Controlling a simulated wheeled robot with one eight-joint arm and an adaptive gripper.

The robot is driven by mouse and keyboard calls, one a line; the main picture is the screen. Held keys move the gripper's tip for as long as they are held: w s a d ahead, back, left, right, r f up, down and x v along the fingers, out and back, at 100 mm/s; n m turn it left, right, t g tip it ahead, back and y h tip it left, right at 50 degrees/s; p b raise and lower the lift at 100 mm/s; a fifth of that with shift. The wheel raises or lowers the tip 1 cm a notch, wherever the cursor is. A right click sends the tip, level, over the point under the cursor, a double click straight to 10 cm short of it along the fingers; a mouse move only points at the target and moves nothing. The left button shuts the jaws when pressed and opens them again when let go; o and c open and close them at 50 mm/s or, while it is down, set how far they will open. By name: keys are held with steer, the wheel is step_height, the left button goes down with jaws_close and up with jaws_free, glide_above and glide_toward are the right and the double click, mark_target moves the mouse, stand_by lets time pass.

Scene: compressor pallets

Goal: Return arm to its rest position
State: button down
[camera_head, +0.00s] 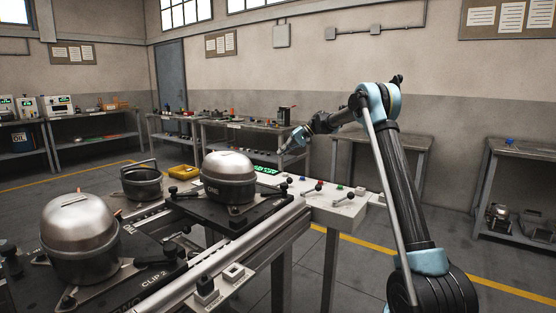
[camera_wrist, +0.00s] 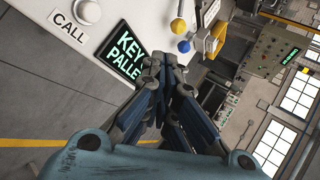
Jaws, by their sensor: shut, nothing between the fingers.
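My gripper (camera_wrist: 166,62) is shut and empty in the wrist view, with its fingertips together near a green-lit display (camera_wrist: 125,50) reading "KEY" and "PALLE". In the head view my arm rises on the right and bends back left. There my gripper (camera_head: 283,151) hangs in the air above the white control panel (camera_head: 345,209) with its levers. A compressor (camera_head: 228,178) with a silver dome sits on the farther black pallet. Another compressor (camera_head: 80,238) sits on the nearer pallet, marked "CLIP 2", at the left.
A black pot (camera_head: 142,184) stands left of the farther compressor. The rail (camera_head: 250,237) runs along the front of the pallets. Workbenches (camera_head: 250,127) line the back wall. A shelf (camera_head: 520,150) stands at the right. Open floor with a yellow line lies between.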

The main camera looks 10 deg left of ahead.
steer(key=shift+d+r, duration=0.1)
stand_by(0.3)
steer(key=s+d+r+m+t+h, duration=0.1)
steer(key=s+d+r+t+h, duration=0.15)
steer(key=s+d, duration=1.05)
steer(key=s+d+r+m+t+h, duration=0.1)
steer(key=s+d+r+h, duration=0.15)
steer(key=s+d, duration=1.1)
steer(key=s+d+f+h, duration=0.1)
steer(key=s+d+f, duration=0.5)
steer(key=s, duration=0.3)
steer(key=s+d+f+m+t+h, duration=0.1)
steer(key=s+d+f+h, duration=0.1)
steer(key=s+d+f, duration=0.5)
steer(key=s+d+f+t+h, duration=0.1)
steer(key=s+d+f, duration=0.6)
steer(key=s, duration=0.6)
steer(key=shift+d+f+m+h, duration=0.2)
steer(key=shift+d+m+h, duration=0.2)
steer(key=shift+d, duration=0.45)
steer(key=shift+s, duration=0.2)
